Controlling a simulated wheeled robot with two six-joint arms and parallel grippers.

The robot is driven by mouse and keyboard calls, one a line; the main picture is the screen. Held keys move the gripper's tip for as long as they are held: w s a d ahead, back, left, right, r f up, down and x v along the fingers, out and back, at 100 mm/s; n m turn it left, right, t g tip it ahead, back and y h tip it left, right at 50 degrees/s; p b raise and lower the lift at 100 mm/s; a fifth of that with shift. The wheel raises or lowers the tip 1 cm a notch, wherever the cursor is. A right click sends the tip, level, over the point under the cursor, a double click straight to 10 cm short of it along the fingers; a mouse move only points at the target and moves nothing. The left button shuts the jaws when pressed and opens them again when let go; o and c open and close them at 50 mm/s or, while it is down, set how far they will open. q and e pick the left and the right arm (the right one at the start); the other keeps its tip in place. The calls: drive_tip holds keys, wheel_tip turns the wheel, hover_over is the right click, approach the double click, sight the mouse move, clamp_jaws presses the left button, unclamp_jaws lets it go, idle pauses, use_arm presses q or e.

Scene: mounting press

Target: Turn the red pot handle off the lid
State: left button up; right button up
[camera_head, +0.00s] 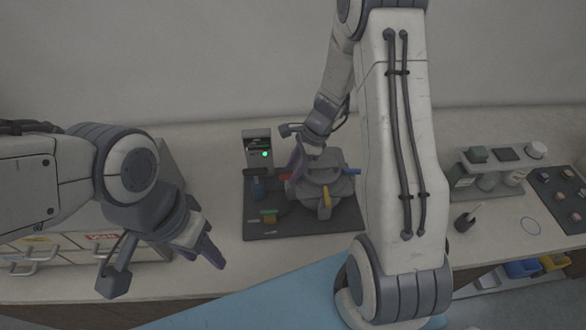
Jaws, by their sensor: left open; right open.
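A grey pot with a lid (325,163) stands on a dark mat (262,228) at the middle of the counter. Its red handle (286,177) sticks out to the left, a blue handle (351,171) to the right and a yellow handle (326,197) to the front. My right gripper (295,164) is open at the pot's upper left, close above the red handle; its fingers partly cover the pot, and I cannot tell whether they touch. My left gripper (212,256) is open and empty over the counter's front edge, left of the mat.
A device with a green light (258,150) stands behind the mat's left part. A shelf with jars (485,180), a dark cup (465,221) and a dark tray (562,205) are at right.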

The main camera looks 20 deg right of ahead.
drive_tip(key=shift+f, duration=0.15)
clamp_jaws()
